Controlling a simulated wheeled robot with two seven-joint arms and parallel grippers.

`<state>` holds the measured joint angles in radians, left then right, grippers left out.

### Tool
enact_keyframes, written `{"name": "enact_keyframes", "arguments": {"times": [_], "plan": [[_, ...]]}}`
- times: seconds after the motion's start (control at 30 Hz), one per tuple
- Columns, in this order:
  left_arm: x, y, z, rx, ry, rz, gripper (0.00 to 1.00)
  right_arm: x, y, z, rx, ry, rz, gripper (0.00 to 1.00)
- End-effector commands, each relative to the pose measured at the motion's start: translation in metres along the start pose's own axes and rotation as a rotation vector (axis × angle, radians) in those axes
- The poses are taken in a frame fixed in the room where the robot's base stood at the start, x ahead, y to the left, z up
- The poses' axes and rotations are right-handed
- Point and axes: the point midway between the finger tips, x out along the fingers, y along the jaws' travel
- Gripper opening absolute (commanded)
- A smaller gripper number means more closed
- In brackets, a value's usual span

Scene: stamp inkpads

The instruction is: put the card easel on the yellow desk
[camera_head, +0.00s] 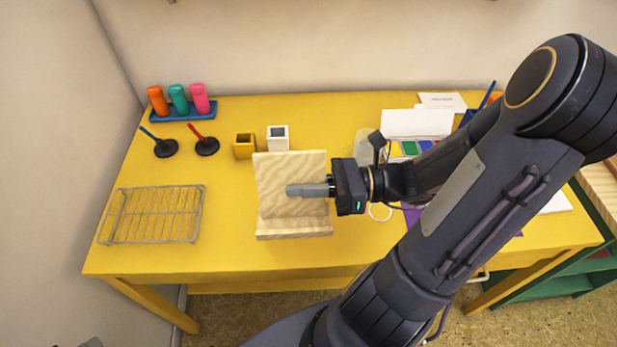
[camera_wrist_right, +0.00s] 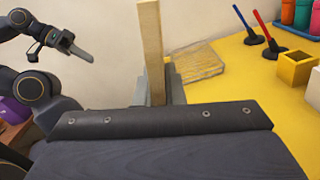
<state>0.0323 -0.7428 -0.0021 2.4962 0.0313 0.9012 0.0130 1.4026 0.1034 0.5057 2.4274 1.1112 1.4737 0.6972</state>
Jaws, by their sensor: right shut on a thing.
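The card easel (camera_head: 290,174), pale wood with a tilted back panel and a low front ledge, is over the front middle of the yellow desk (camera_head: 226,233). I cannot tell whether its base touches the desk. My right gripper (camera_head: 308,191) reaches in from the right and is shut on the easel's back panel. In the right wrist view the panel shows edge-on as a wooden strip (camera_wrist_right: 152,50) between the fingers (camera_wrist_right: 165,88). My left gripper (camera_wrist_right: 72,47) hangs away from the desk at the upper left of the right wrist view; its jaw opening is unclear.
A wire rack (camera_head: 153,214) lies left of the easel. Two stamps (camera_head: 206,146), a yellow box (camera_head: 244,146) and a white box (camera_head: 277,138) stand behind. Colored bottles (camera_head: 178,100) are at the back left. A paint set (camera_head: 417,124) and glass jar (camera_head: 363,146) are to the right.

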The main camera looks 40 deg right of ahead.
Motion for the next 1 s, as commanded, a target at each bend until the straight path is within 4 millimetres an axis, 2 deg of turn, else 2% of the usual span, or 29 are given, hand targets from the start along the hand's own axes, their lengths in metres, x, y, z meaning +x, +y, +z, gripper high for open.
{"name": "enact_keyframes", "arguments": {"times": [0.03,0.17,0.2,0.4,0.67,0.8,1.0], "plan": [[0.007,-0.003,0.004,0.000,0.000,0.000,0.36,0.002,-0.015,-0.006,-0.001,-0.005,0.005,0.00],[0.015,-0.007,0.007,0.000,0.000,0.000,0.36,0.006,-0.050,-0.011,-0.001,-0.005,0.003,0.00],[0.019,-0.009,0.009,0.000,0.000,0.000,0.36,0.007,-0.059,-0.017,0.001,-0.007,0.003,0.00],[0.029,-0.013,0.015,0.000,0.000,0.000,0.36,0.011,-0.094,-0.041,0.001,-0.003,0.002,0.00],[0.035,-0.016,0.018,0.000,0.000,0.000,0.36,0.013,-0.115,-0.054,0.000,-0.003,0.001,0.00],[0.040,-0.018,0.020,0.000,0.000,0.000,0.36,0.013,-0.120,-0.075,0.003,-0.002,0.000,0.00],[0.040,-0.018,0.020,0.000,0.000,0.000,0.36,0.013,-0.121,-0.081,0.000,0.002,0.000,0.00]]}}
